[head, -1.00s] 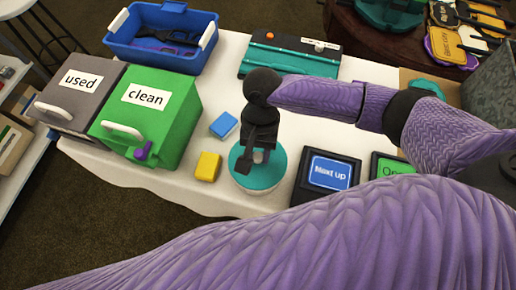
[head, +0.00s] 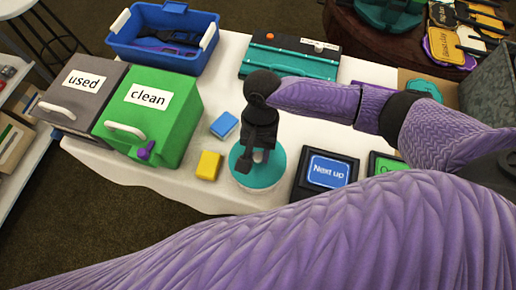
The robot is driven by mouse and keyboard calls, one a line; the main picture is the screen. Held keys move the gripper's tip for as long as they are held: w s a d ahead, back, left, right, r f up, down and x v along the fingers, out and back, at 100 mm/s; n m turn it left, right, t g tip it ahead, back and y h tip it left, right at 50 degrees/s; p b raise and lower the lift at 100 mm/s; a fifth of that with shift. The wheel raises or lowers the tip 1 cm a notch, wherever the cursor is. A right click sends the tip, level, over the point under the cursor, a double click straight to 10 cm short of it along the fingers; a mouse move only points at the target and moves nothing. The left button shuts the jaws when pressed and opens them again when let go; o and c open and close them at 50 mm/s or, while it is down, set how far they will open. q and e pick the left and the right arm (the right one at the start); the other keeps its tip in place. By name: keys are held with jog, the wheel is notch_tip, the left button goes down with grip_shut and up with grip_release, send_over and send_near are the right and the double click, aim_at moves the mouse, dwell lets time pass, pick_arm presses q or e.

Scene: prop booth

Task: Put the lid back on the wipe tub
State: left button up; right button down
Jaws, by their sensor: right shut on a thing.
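The round teal lid (head: 271,177) shows on top of what looks like the white wipe tub (head: 272,192) on the white table. My right gripper (head: 250,162) is over the lid, pointing down, and is shut on it near its middle. The gripper hides part of the lid's top, and I cannot tell whether the lid is seated or slightly above the tub. A purple arm, likely my left, crosses the bottom of the view, and its gripper is out of view.
A yellow block (head: 208,166) and a blue block (head: 224,125) lie left of the lid. Green "clean" (head: 182,120) and grey "used" (head: 98,75) boxes stand further left. A "Next up" sign (head: 327,171) is close on the right. A blue bin (head: 135,37) and teal device (head: 290,58) stand behind.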

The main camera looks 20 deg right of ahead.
dwell(0.5)
jog(key=shift+f+p, duration=0.15)
jog(key=shift+p, duration=0.25)
dwell(0.3)
jog(key=shift+p, duration=0.4)
grip_release()
dwell(0.5)
